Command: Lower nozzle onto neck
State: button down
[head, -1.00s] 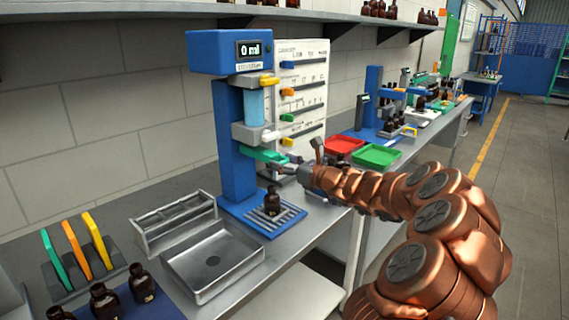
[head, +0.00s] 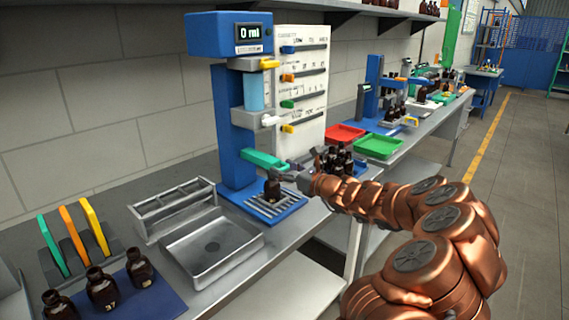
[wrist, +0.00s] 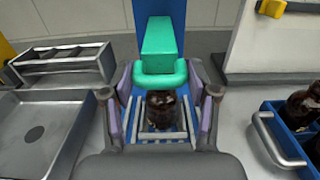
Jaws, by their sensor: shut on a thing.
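The blue filling station (head: 235,150) stands on the bench with a "0 ml" display and a pale blue cylinder. Its green nozzle arm (head: 262,160) reaches out low over an amber bottle (head: 272,190). My gripper (head: 290,174) is shut on the nozzle arm's end. In the wrist view my gripper (wrist: 160,98) has a finger on each side of the green rounded end (wrist: 160,74). The bottle (wrist: 165,112) stands upright on the slatted tray (wrist: 143,138), just below the nozzle. The green end hides part of the neck, so I cannot tell whether they touch.
A metal sink tray (head: 212,272) and a metal rack (head: 160,226) are left of the station. Several amber bottles stand on a blue mat (head: 160,303). A blue crate (wrist: 284,133) with bottles is to the right. Red (head: 345,136) and green (head: 378,147) trays lie beyond.

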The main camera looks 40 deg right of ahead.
jog(key=shift+d+f, duration=0.1)
jog(key=shift+f, duration=0.15)
jog(key=c, duration=0.6)
grip_release()
jog(key=shift+v, duration=6)
